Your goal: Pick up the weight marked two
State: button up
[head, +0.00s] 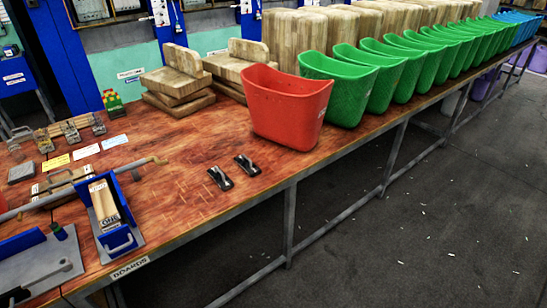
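No weight with a readable mark two can be made out. Two small dark pieces with light tops, the left one (220,178) and the right one (247,165), lie side by side on the wooden table near its front edge. I cannot tell whether they are weights or carry numbers. Several small metal items (72,132) stand in a row at the table's far left, behind a yellow card (55,162) and white cards (87,151). Their markings are too small to read. My gripper is not in view.
A red bin (287,105) stands on the table (185,205), with green bins (337,85) to its right. Stacked wooden boards (177,80) are behind. A blue holder with wood strips (121,238) and a grey plate (45,268) occupy the front left. Floor (440,220) at right is open.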

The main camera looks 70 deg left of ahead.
aim_at(245, 163)
jog(key=i, duration=0.6)
jog(key=u, duration=1.25)
jog(key=k, duration=0.15)
jog(key=u, duration=2.45)
jog(key=i, duration=0.85)
jog(key=u, duration=0.15)
